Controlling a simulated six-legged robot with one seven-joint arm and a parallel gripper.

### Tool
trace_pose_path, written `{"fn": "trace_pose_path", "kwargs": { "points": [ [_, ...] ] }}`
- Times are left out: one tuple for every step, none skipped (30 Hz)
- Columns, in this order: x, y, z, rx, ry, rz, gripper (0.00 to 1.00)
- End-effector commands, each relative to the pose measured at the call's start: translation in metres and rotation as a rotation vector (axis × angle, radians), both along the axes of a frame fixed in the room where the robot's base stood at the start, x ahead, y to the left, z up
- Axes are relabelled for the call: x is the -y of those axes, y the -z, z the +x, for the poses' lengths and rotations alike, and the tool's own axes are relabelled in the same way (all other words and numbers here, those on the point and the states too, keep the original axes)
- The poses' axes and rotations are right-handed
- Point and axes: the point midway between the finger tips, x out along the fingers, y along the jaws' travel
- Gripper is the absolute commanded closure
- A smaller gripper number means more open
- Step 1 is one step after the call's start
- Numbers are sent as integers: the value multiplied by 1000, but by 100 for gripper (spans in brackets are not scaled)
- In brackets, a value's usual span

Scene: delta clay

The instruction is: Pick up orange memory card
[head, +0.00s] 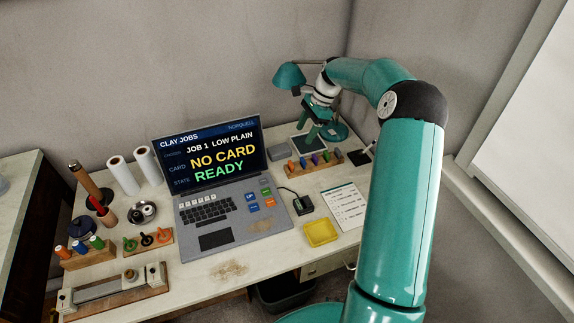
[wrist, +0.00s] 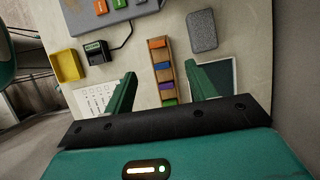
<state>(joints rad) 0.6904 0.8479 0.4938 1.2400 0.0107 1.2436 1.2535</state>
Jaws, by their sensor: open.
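The orange memory card (head: 291,165) stands at the left end of a wooden card rack on the desk. In the wrist view the orange card (wrist: 157,43) is at the far end of the rack. My gripper (wrist: 160,70) is open and empty, with its two green fingers on either side of the rack in the picture. The fingertips stop short of the orange card. In the head view my gripper (head: 314,128) hangs over the area behind the rack, partly small and hard to make out.
Several other coloured cards share the rack (wrist: 176,58). A black card reader (head: 304,205) with a cable, a yellow tray (head: 320,232) and a paper checklist (head: 345,207) lie in front. A laptop (head: 222,185) stands left. A teal lamp (head: 290,76) stands behind.

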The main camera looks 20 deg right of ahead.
Motion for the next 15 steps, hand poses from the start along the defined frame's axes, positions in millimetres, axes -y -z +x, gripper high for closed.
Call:
{"fn": "trace_pose_path", "kwargs": {
  "points": [
    [-4,9,-2,-5,-3,3,44],
    [-6,14,-3,-4,-3,2,44],
    [-9,21,-4,-5,-3,2,44],
    [-11,27,-4,-4,-3,2,44],
    [-14,32,-4,-4,-3,2,44],
    [-17,40,-4,-3,-5,2,44],
    [-20,45,-4,-4,-6,2,44],
    [-22,50,-4,-4,-6,2,44],
    [-25,56,-4,-2,-5,1,44],
    [-26,60,-4,-3,-6,1,44],
    [-28,63,-4,-3,-6,1,44],
    [-30,66,-3,-3,-7,0,44],
    [-30,68,-3,-2,-6,0,44],
    [-31,69,-3,-1,-7,0,44],
    [-33,71,-3,-1,-7,0,44]
  ]
}}
